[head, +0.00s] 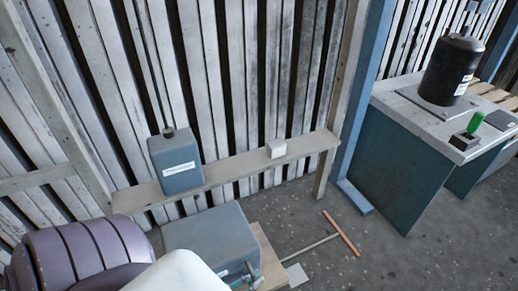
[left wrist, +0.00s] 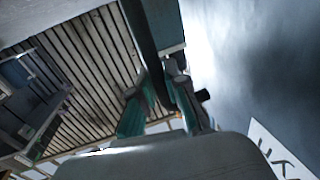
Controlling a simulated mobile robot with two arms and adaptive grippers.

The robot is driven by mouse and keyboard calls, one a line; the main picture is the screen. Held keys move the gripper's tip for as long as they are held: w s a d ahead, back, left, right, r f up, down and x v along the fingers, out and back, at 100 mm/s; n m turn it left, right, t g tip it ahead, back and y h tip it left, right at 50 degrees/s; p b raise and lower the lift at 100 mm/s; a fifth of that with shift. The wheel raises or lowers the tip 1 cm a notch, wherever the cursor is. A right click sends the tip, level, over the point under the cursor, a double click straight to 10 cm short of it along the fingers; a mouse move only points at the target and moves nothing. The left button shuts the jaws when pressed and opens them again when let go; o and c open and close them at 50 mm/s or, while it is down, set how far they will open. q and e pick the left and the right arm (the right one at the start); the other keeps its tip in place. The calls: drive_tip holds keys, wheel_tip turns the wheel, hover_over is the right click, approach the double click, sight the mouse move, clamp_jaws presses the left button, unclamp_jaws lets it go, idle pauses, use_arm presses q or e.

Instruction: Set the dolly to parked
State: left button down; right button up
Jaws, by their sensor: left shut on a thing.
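A low wooden platform (head: 268,262), likely the dolly, shows beside and under a grey box (head: 212,238) at the bottom of the head view. A thin rod with an orange crossbar (head: 342,233) lies close by on the floor; whether it joins the platform is unclear. My left gripper (head: 246,276) is at the box's near right corner, mostly hidden behind my white arm. In the left wrist view its teal fingers (left wrist: 158,85) are shut on a dark bar (left wrist: 146,35); what the bar belongs to is unclear. My right gripper is not in view.
A wooden bench (head: 232,175) along the slatted wall holds a grey canister (head: 175,163) and a small white block (head: 276,148). At right, a teal-sided table (head: 400,150) carries a black cylinder (head: 453,70) and a green item (head: 475,121). The floor between is mostly clear.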

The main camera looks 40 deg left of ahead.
use_arm(q)
drive_tip(key=shift+s+a, duration=0.1)
drive_tip(key=shift+s, duration=0.15)
drive_tip(key=c, duration=1.4)
unclamp_jaws()
drive_tip(key=shift+s, duration=0.1)
drive_tip(key=shift+o, duration=1.1)
drive_tip(key=s+a, duration=0.2)
drive_tip(key=s, duration=0.9)
drive_tip(key=shift+s+a, duration=0.15)
drive_tip(key=shift+s, duration=0.2)
